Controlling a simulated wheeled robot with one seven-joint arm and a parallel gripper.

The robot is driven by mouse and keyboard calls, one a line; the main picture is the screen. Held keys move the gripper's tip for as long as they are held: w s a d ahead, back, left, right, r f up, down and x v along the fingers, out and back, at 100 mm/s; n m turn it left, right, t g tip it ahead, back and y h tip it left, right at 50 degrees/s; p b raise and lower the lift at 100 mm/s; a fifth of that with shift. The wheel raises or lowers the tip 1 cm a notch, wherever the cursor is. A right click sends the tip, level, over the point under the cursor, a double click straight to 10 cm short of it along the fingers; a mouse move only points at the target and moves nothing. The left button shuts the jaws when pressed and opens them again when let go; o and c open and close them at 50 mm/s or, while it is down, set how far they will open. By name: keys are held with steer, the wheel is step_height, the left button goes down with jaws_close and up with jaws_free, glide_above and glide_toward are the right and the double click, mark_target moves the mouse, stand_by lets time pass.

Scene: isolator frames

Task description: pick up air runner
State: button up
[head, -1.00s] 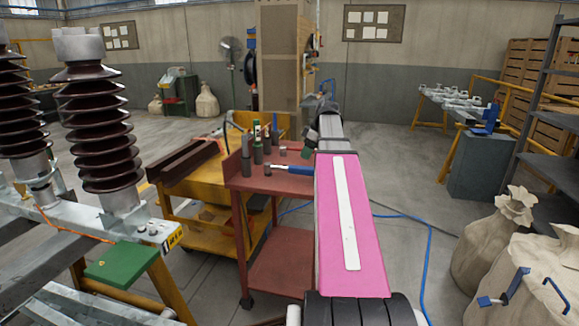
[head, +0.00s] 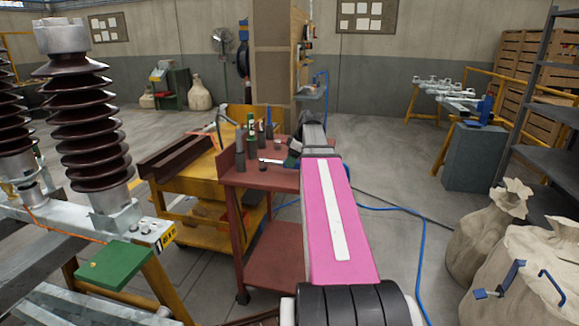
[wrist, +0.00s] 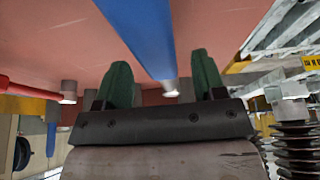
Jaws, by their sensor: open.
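A blue-handled tool with a silver end lies on the red cart's top in the head view, its silver end (head: 270,160) showing left of my gripper (head: 294,152). In the wrist view a long blue bar (wrist: 145,30) with a silver tip runs down toward the gap between my green fingers (wrist: 164,88). The fingers are apart, with nothing clamped between them. Whether the bar is level with the fingertips I cannot tell. Which tool is the air runner is not plain; this blue one lies closest. My arm hides the right part of the cart top.
The red cart (head: 275,255) carries several upright dark cylinders (head: 240,153) left of my gripper. A red rod (wrist: 30,88) shows at the left in the wrist view. A yellow cart (head: 190,170) stands behind left, ribbed insulators (head: 85,120) farther left. A blue hose (head: 415,220) lies on the floor right.

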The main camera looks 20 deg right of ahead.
steer(key=x, duration=0.2)
steer(key=shift+w+a+f, duration=0.1)
steer(key=shift+a+f, duration=0.1)
steer(key=shift+f, duration=0.15)
jaws_close()
steer(key=shift+r, duration=0.1)
